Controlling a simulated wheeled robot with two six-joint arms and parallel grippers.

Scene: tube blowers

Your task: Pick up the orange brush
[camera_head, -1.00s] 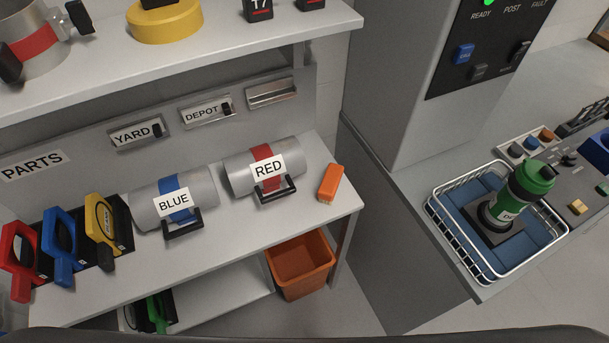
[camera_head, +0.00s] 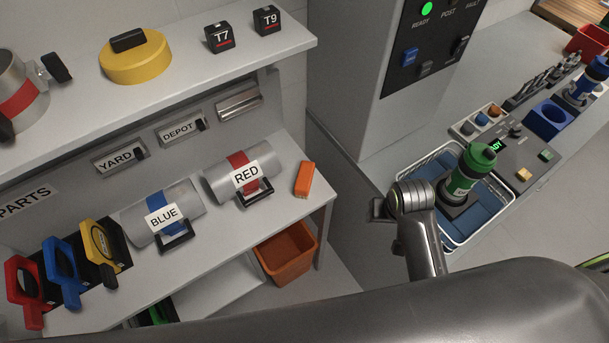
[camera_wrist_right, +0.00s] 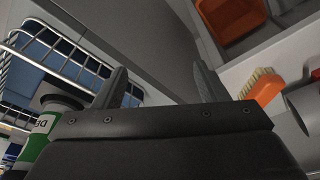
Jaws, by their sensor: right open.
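The orange brush (camera_head: 304,179) lies on the shelf's right end, right of the cylinder labelled RED. In the right wrist view the orange brush (camera_wrist_right: 260,91) shows pale bristles and lies right of the fingers. My right gripper (camera_wrist_right: 163,82) is open, with nothing seen between its two dark fingers. In the head view my right gripper (camera_head: 379,209) is partly hidden by its wrist. It is apart from the brush, to its right, in front of the wire basket. My left gripper is not in view.
The wire basket (camera_head: 408,171) holds a green bottle (camera_head: 468,170). An orange bin (camera_head: 287,252) sits below the shelf. An upper shelf (camera_head: 205,70) overhangs behind.

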